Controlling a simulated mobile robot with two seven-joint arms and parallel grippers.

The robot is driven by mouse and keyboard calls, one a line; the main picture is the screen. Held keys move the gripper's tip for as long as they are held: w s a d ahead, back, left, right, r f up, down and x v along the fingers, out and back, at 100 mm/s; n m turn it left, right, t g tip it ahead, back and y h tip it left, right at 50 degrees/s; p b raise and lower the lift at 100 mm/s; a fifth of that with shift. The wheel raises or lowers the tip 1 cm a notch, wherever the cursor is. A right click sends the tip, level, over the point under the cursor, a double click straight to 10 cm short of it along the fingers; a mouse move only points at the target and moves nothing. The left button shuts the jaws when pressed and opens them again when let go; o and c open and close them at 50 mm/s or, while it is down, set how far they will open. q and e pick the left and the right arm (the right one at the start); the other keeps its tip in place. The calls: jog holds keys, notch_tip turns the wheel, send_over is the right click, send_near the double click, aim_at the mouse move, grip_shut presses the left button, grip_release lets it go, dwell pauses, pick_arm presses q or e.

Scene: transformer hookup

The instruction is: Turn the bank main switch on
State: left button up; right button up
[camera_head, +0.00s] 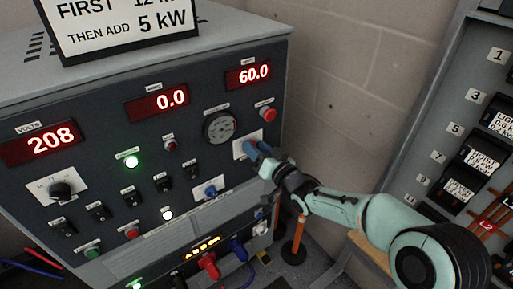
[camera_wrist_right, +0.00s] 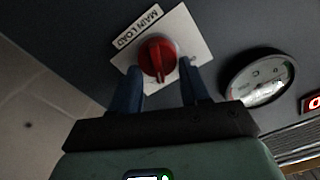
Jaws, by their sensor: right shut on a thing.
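A red rotary knob (camera_wrist_right: 157,57) sits on a white plate (camera_wrist_right: 190,42) labelled MAIN LOAD, in the right wrist view. My right gripper (camera_wrist_right: 161,70) has one blue finger on each side of the knob and is shut on it. In the head view my right gripper (camera_head: 251,148) is at the right end of the dark control panel (camera_head: 105,165). There it hides the knob and much of its white plate (camera_head: 238,152). My left gripper is not in view.
A round gauge (camera_head: 219,127) and a red button (camera_head: 267,115) are close to the gripper. Displays read 208 volts (camera_head: 52,139), 0.0 (camera_head: 172,100) and 60.0 (camera_head: 254,74). A grey breaker cabinet (camera_head: 437,115) stands at the right. An orange post (camera_head: 300,232) stands below my forearm.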

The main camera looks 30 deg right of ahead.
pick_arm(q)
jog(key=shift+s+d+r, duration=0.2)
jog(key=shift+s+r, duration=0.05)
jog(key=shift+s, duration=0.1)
pick_arm(e)
jog(key=shift+d+f+m, duration=0.1)
jog(key=shift+d+m, duration=0.05)
jog(key=shift+m, duration=0.95)
jog(key=o, duration=1)
jog(key=shift+o, duration=0.2)
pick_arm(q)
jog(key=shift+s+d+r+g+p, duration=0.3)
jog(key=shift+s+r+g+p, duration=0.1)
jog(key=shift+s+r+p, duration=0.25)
pick_arm(e)
jog(key=s+d, duration=0.1)
jog(key=s, duration=1.2)
jog(key=shift+s, duration=0.2)
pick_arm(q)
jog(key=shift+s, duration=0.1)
pick_arm(e)
jog(key=shift+f, duration=0.1)
